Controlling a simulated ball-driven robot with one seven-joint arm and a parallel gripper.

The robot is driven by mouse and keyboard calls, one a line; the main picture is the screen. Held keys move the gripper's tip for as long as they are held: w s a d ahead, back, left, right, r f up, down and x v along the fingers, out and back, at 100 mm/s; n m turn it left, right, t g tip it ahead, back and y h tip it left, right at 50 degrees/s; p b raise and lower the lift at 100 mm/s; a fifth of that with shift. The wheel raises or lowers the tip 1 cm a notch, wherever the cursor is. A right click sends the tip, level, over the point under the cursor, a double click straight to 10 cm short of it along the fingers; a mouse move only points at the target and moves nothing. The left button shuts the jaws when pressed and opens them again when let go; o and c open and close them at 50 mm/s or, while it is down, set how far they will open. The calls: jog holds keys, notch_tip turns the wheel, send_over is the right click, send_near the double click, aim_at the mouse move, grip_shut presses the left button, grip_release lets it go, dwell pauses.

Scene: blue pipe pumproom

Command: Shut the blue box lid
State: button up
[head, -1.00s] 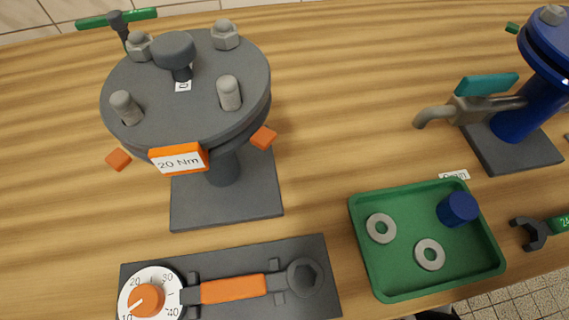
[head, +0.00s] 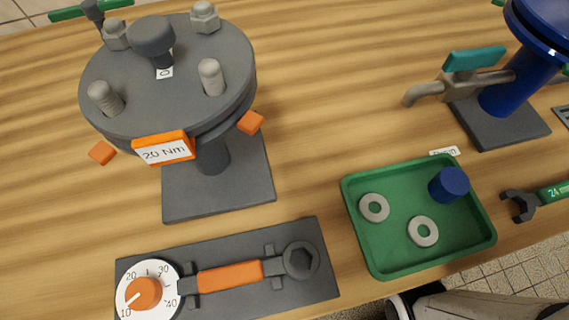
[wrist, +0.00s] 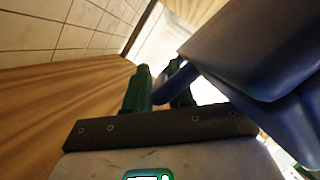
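No box with a lid can be made out in the head view. In the wrist view, a large smooth dark blue shape (wrist: 255,50) fills the upper right, close to the camera. It may be part of the blue box, but too little shows to be sure. My gripper (wrist: 162,85) shows there with its green fingers pointing up the picture. A narrow blue part of the shape reaches across near the fingertips. I cannot tell whether the fingers touch or grip it. My gripper is not in the head view.
On the wooden bench stand a grey bolted flange (head: 170,85), a torque wrench (head: 230,275) on a dark plate, a green tray (head: 385,262) holding washers and a blue cap, and a blue pipe stand (head: 515,90) with a tap. A green-handled spanner (head: 522,205) lies at right.

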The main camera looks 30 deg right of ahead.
grip_shut()
jog(key=shift+f, duration=0.1)
dwell(0.5)
